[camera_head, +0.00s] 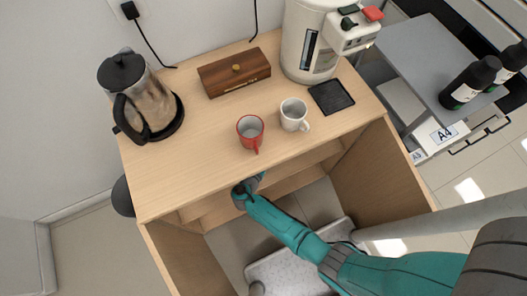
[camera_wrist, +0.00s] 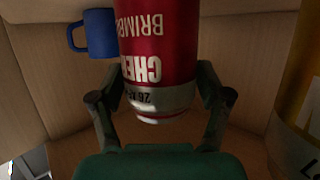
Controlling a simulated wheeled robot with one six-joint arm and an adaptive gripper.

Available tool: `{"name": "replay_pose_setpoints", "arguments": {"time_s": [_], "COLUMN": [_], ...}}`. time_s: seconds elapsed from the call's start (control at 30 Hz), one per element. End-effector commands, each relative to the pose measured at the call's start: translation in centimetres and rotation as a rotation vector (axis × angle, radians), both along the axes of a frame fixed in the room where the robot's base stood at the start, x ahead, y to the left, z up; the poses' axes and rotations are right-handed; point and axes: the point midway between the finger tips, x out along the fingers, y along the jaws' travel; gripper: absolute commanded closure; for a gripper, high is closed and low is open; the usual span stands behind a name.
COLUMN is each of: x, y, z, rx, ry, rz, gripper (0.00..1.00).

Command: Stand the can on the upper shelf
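The can (camera_wrist: 158,45) is red with a silver band and white lettering that reads upside down in the wrist view. My gripper (camera_wrist: 160,82) has one finger on each side of it, and both fingertips appear to touch its sides. The can's far end is cut off by the picture's top edge. In the head view my gripper (camera_head: 246,188) reaches under the counter top's front edge into the open cabinet, and the can is hidden there. I cannot clearly tell the upper shelf (camera_head: 318,155) from other boards inside the cabinet.
In the wrist view a blue mug (camera_wrist: 100,34) is left of the can and a yellow container (camera_wrist: 298,110) is at the right edge. The counter top (camera_head: 190,185) holds a red mug (camera_head: 250,130), a white mug (camera_head: 293,113), a wooden box (camera_head: 233,75) and a kettle (camera_head: 148,100).

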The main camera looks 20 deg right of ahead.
Motion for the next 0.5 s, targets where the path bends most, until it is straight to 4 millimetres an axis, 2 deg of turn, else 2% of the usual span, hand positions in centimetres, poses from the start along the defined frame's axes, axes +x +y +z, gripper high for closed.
{"name": "replay_pose_setpoints", "arguments": {"time_s": [0.3,0.5], "x": [0.0,-1.7], "y": [0.1,1.7], "z": [0.3,1.0], "rx": [0.0,-0.001], "ry": [0.0,0.0], "rz": [0.001,0.004], "gripper": [0.23,0.23]}}
